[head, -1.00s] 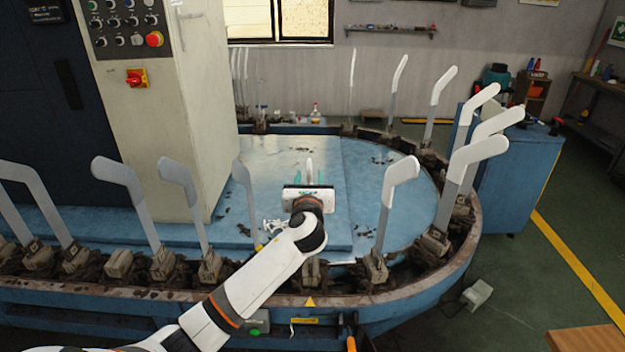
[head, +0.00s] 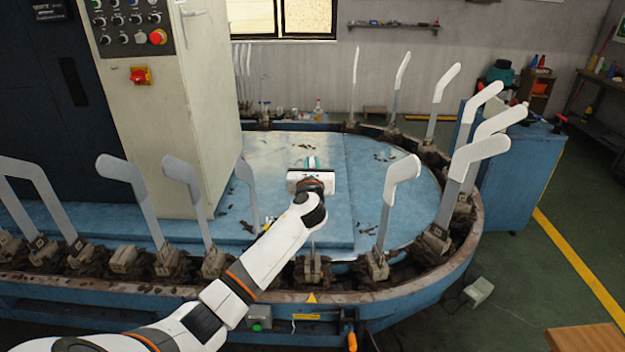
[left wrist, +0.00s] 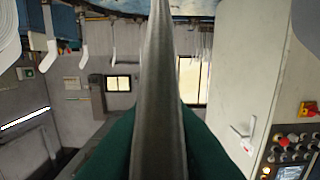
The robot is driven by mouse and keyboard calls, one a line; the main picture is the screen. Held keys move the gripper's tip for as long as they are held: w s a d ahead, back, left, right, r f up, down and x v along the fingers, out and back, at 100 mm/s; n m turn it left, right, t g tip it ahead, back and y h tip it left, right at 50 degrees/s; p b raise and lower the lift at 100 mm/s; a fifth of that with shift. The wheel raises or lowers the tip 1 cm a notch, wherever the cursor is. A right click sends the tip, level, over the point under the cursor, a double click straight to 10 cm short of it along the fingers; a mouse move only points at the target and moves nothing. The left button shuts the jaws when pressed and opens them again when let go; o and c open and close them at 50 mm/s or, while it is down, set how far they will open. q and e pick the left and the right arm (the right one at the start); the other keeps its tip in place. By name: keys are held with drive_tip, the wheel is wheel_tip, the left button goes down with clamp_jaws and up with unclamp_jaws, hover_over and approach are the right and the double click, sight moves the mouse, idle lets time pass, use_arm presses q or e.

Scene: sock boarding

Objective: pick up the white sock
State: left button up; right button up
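White socks sit on the tops of grey foot-shaped boards around the oval track, such as the one right of my left arm (head: 402,171). My left gripper (head: 311,163) is at the top of a front board whose lower shaft (head: 313,241) shows below my arm. Its green fingers are close together with a little white between them. The sock there is mostly hidden by the gripper. In the left wrist view the board (left wrist: 158,90) runs edge-on between the green fingers, which press in from both sides; it looks grey there. My right gripper is not in view.
A blue machine table (head: 285,165) lies behind the front boards, with dark scraps on it. A tall beige control cabinet (head: 185,110) stands to the left. More boards in clamps stand close on both sides of my left arm.

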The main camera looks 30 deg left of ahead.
use_arm(q)
drive_tip(key=shift+c, duration=1.2)
wheel_tip(320, 180, up, 9)
drive_tip(key=shift+r, duration=0.7)
wheel_tip(320, 180, up, 10)
drive_tip(key=p, duration=1.2)
